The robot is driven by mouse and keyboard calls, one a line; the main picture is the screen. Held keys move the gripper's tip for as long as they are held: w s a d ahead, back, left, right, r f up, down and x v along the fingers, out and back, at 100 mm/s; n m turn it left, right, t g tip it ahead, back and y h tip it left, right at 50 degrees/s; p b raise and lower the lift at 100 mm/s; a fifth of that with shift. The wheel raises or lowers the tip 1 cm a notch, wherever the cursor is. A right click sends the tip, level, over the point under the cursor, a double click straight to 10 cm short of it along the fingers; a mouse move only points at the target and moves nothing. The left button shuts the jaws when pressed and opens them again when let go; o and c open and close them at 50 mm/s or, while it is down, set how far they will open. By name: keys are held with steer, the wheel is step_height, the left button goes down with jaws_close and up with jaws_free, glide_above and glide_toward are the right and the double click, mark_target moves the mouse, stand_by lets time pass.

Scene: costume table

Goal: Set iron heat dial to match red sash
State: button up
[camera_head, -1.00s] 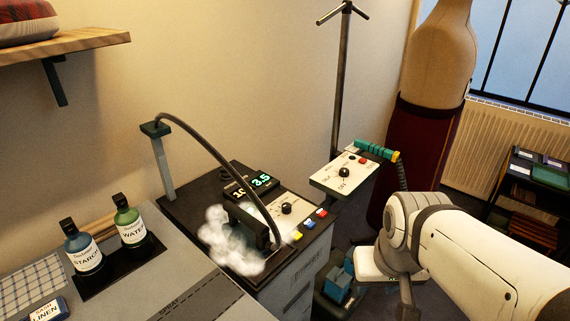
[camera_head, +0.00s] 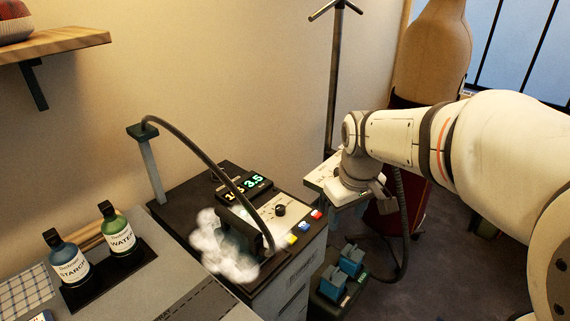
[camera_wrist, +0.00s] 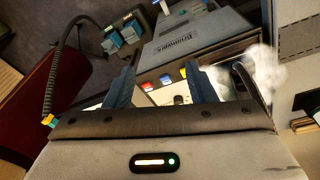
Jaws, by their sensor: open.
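The iron's heat dial is a black knob (camera_head: 280,210) on the pale panel of the dark ironing station (camera_head: 180,194). The display (camera_head: 254,182) behind it reads 3.5 in green, beside a partly covered yellow number. The iron (camera_head: 245,238) stands left of the dial, in white steam. In the wrist view the knob (camera_wrist: 178,100) shows between the blue fingers. I cannot make out a red sash.
Yellow, blue and red buttons (camera_head: 303,226) line the station's front edge. A black hose (camera_head: 205,155) arches above it. Starch (camera_head: 70,260) and water (camera_head: 117,232) bottles stand at left. Blue blocks (camera_head: 350,262) lie below right. A stand pole (camera_head: 335,80) and dress form (camera_head: 432,50) rise behind.

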steer(key=w+a+f+n+g, duration=0.1)
steer(key=w+a+f+n, duration=0.2)
steer(key=w, duration=0.4)
steer(key=w+a+n, duration=0.3)
steer(key=w+a, duration=0.2)
steer(key=w, duration=0.2)
steer(key=n+p, duration=0.1)
steer(key=n, duration=0.4)
glide_above(280, 207)
steer(key=shift+g, duration=0.3)
step_height(280, 207, down, 7)
steer(key=shift+s+d+r, duration=0.1)
steer(key=shift+s+d, duration=0.05)
steer(key=shift+a+f+n, duration=0.2)
steer(key=shift+f+n, duration=0.1)
steer(key=shift+f, duration=0.35)
step_height(280, 207, down, 7)
steer(key=shift+r+p, duration=0.1)
steer(key=shift+p, duration=0.4)
steer(key=shift+c, duration=0.2)
steer(key=shift+d, duration=0.1)
steer(key=c, duration=0.9)
